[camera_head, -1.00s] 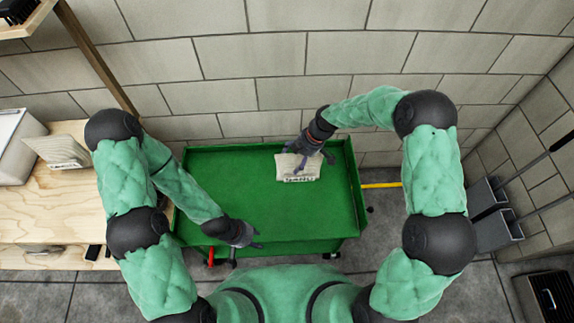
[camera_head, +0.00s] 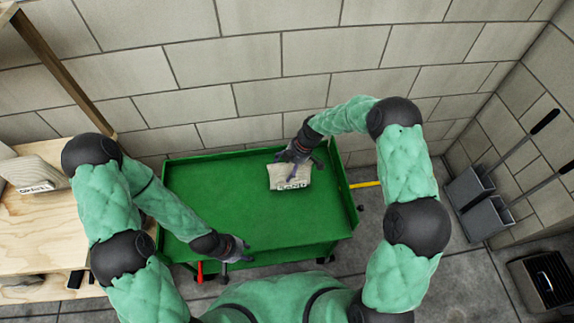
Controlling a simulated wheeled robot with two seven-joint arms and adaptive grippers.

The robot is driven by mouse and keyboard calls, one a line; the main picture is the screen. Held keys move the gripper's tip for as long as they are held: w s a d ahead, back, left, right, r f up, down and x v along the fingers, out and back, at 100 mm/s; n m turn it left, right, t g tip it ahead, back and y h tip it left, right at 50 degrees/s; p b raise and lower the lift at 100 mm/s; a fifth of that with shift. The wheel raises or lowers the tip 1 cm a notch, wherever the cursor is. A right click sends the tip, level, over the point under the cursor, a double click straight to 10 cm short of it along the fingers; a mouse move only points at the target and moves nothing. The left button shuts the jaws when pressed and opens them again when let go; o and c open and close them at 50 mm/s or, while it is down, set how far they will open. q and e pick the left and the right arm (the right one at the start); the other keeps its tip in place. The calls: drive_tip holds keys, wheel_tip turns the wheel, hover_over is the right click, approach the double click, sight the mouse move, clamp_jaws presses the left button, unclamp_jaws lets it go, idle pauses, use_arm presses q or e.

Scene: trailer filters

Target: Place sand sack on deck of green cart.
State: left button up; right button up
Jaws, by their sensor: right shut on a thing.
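The green cart (camera_head: 222,200) stands against the block wall, its flat deck facing up. A pale sand sack (camera_head: 290,182) with dark lettering is at the far, right-of-middle part of the deck. My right gripper (camera_head: 293,169) is shut on the sack's far edge. The sack looks on or just above the deck; I cannot tell which. My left gripper (camera_head: 238,252) is at the cart's near edge, away from the sack, and its jaw opening is too small to make out.
A wooden workbench (camera_head: 40,228) with another pale sack (camera_head: 32,172) stands at the left. Grey long-handled dustpans (camera_head: 487,217) lean at the right wall. A dark crate (camera_head: 545,280) is at the lower right. The deck's left half is clear.

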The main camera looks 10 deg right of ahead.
drive_tip(key=shift+w+r, duration=0.15)
drive_tip(key=shift+r, duration=0.1)
drive_tip(key=shift+f, duration=0.2)
drive_tip(key=o, duration=1.6)
drive_tip(key=shift+o, duration=0.2)
drive_tip(key=shift+s, duration=0.2)
drive_tip(key=shift+r, duration=0.3)
drive_tip(key=p+v, duration=0.4)
drive_tip(key=v, duration=0.7)
drive_tip(key=shift+d+r, duration=0.15)
drive_tip(key=shift+r, duration=0.1)
